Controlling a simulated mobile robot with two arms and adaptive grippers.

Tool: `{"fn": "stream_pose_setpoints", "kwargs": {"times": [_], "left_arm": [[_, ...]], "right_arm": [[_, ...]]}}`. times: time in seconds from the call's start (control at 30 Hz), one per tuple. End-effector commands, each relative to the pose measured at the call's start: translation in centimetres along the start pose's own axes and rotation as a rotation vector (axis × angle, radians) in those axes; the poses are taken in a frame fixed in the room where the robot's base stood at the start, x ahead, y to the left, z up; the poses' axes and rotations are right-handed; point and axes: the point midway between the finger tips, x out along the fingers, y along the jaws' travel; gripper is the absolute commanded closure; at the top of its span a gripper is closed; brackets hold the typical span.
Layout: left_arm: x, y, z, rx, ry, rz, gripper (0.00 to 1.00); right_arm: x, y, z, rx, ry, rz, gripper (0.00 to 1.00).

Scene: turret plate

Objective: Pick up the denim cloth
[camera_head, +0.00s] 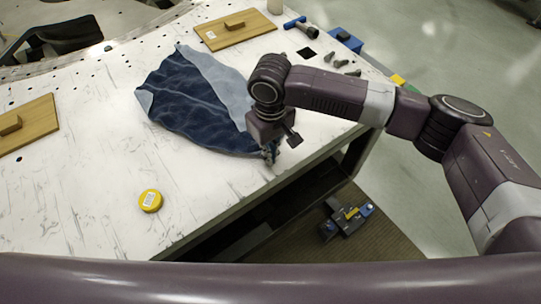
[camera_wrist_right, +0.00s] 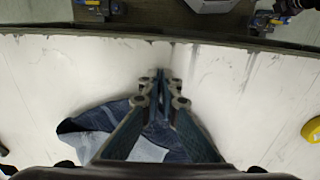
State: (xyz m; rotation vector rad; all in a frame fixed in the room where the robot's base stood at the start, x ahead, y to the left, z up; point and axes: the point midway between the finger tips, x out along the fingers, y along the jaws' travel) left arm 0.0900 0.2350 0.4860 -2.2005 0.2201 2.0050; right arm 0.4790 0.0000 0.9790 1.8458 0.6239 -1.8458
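The denim cloth (camera_head: 190,98) lies crumpled on the white table, dark blue with a paler blue panel on its right. My right gripper (camera_head: 271,154) is at the cloth's near right end, close to the table's front edge. In the right wrist view the cloth (camera_wrist_right: 90,121) spreads below and left of the fingers and runs up between them. The fingers of my right gripper (camera_wrist_right: 165,76) are drawn together at the tips and look closed on the cloth's end, though the pinch itself is partly hidden. The cloth still rests on the table. My left gripper is not in view.
A yellow round container (camera_head: 150,201) stands on the near table. Wooden boards with handles lie at the left (camera_head: 28,124) and back (camera_head: 235,29). A blue-handled tool (camera_head: 301,27) and small dark parts (camera_head: 340,63) lie at the back right. Bare table surrounds the cloth's left and near sides.

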Motion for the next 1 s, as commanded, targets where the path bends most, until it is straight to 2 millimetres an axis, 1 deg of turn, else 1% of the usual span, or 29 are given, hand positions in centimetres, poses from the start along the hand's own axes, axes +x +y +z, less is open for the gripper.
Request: {"fn": "stream_pose_setpoints", "kwargs": {"times": [0.07, 0.2, 0.4, 0.57, 0.6, 0.7, 0.8, 1.0], "left_arm": [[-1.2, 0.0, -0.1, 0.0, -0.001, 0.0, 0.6], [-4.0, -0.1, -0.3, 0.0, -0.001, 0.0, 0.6], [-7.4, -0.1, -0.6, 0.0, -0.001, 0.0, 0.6], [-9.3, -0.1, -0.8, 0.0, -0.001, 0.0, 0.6], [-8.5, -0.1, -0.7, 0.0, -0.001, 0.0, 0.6], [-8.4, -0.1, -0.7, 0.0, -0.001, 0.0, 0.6], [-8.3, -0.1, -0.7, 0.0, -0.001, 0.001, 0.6], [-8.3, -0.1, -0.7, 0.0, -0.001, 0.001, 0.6]], "right_arm": [[-1.0, -0.1, 0.1, -0.001, -0.004, -0.002, 1.0], [-3.7, -0.1, 0.1, 0.0, -0.002, -0.001, 1.0], [-7.0, -0.1, 0.1, 0.0, -0.002, -0.001, 1.0], [-10.0, -0.1, 0.0, -0.001, 0.001, -0.001, 1.0], [-10.1, 0.0, -0.1, -0.001, 0.002, -0.001, 1.0], [-11.3, 0.0, -0.1, -0.001, 0.002, 0.0, 1.0], [-11.9, 0.0, 0.0, -0.001, 0.0, 0.0, 1.0], [-12.0, 0.0, 0.0, -0.001, 0.0, 0.0, 1.0]]}}
